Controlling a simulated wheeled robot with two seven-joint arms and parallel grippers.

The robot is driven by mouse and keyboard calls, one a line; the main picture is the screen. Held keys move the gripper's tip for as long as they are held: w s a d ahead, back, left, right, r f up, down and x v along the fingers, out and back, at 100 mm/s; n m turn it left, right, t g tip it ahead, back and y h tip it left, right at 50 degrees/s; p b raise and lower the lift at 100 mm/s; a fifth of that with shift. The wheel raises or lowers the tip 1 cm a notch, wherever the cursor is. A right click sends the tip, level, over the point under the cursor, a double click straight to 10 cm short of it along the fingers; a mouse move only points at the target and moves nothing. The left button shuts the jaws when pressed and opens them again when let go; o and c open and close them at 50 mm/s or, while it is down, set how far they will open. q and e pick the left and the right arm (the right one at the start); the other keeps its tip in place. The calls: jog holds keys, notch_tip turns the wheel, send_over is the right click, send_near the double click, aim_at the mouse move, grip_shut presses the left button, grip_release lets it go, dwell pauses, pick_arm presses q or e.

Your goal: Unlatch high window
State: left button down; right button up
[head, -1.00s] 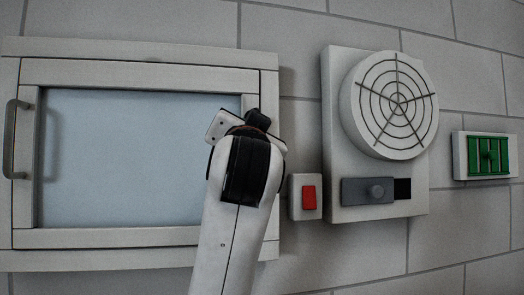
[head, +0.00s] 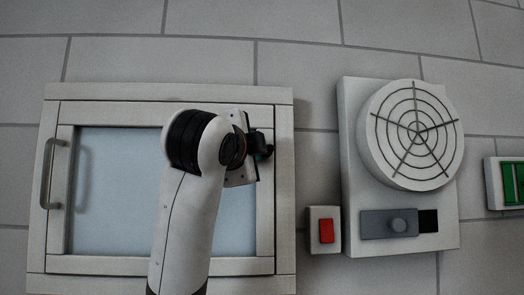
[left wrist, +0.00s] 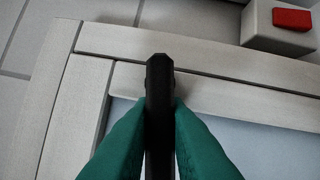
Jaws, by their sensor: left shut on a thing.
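The window (head: 150,265) is a pale framed panel with blue-grey glass on the wall, its sash sitting in its frame. A grey bar handle (head: 48,175) is on its left side. A black latch lever (left wrist: 160,75) is at the right side of the sash. My left gripper (left wrist: 160,112) has teal fingers shut around the lever from both sides. In the head view my left gripper (head: 262,150) is at the window's right edge, mostly hidden by my wrist. The lever's base is hidden. My right gripper is not in view.
Right of the window are a small box with a red switch (head: 326,231) and a panel with a round fan grille (head: 415,130) and a grey slider (head: 388,223). The wall above the window is clear.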

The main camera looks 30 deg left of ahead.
pick_arm(q)
jog(key=shift+r+m+g+p, duration=0.3)
jog(key=shift+m+p, duration=0.1)
jog(key=shift+m, duration=0.5)
jog(key=shift+h, duration=0.3)
jog(key=shift+m, duration=0.3)
jog(key=c, duration=1.4)
grip_release()
